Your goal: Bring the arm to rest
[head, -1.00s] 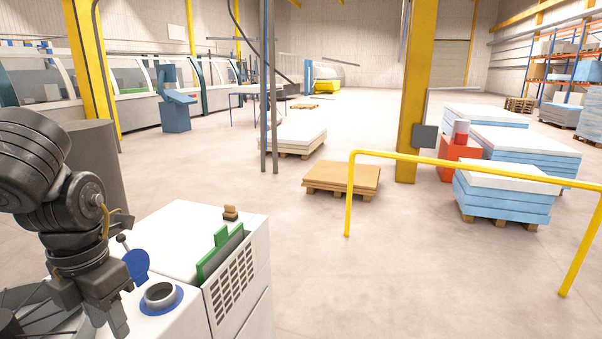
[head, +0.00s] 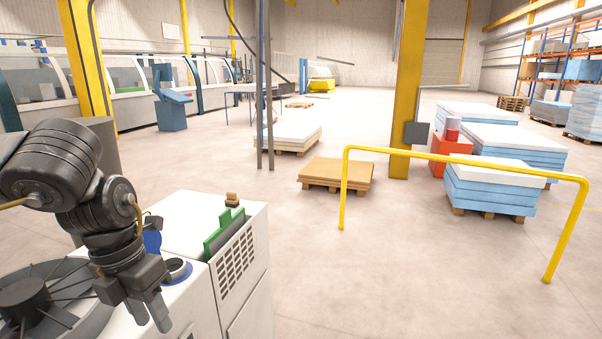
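My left arm (head: 85,185) comes in from the left edge, bent, with its wrist pointing down. My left gripper (head: 140,312) hangs at the lower left, in front of the white cabinet (head: 207,300) and beside a blue-rimmed round opening (head: 178,270) on its top. No object shows between its fingers. My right gripper is not in view.
A round spoked fan-like part (head: 35,300) lies below my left arm. A green piece (head: 225,232) stands in the cabinet's slot. A yellow rail (head: 465,165) stands at right, with stacked blue-and-white sheets (head: 490,188) behind it. The floor between is clear.

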